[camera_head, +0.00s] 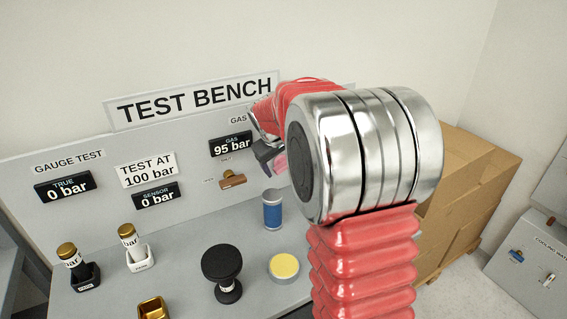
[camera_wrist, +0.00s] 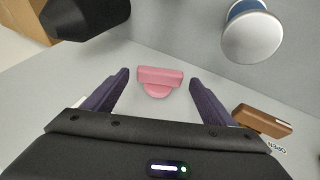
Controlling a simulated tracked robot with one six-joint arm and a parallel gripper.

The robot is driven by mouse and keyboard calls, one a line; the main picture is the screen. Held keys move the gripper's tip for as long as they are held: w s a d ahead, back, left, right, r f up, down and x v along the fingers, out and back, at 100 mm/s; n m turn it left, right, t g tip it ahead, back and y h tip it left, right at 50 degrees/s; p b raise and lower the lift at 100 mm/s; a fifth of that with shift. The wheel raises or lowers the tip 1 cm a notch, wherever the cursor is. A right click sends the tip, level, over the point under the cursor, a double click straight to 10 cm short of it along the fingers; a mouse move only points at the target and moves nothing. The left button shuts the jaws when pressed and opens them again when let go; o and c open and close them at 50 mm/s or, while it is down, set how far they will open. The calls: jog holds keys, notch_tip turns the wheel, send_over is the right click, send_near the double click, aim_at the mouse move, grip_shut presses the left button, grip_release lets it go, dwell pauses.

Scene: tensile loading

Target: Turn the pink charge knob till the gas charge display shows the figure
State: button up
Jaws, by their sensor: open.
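The pink charge knob (camera_wrist: 160,80) shows in the wrist view on the grey panel, a bar on a rounded base. My gripper (camera_wrist: 158,88) is open, with one dark finger on each side of the knob and gaps between them and it. In the head view the knob (camera_head: 279,163) is mostly hidden behind my arm, and my gripper (camera_head: 266,155) is partly seen at the panel. The gas display (camera_head: 231,145) reads 95 bar. A sign (camera_head: 149,169) reads TEST AT 100 bar.
A brown handle (camera_head: 232,180) sits left of my gripper; it also shows in the wrist view (camera_wrist: 262,120). A blue cylinder (camera_head: 272,212) stands below. Gauges (camera_head: 78,268), a black knobbed piece (camera_head: 222,270) and a yellow-topped disc (camera_head: 284,267) occupy the bench. Cardboard boxes (camera_head: 480,175) stand right.

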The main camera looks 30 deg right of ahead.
jog(key=shift+w+d+f, duration=0.25)
jog(key=shift+f, duration=0.35)
jog(key=shift+c, duration=0.4)
jog(key=c, duration=1)
jog(key=shift+a+f+h, duration=0.1)
jog(key=shift+a+h, duration=0.1)
jog(key=shift+h, duration=0.5)
jog(key=o, duration=1.1)
jog(key=v, duration=1.4)
jog(key=shift+f, duration=0.1)
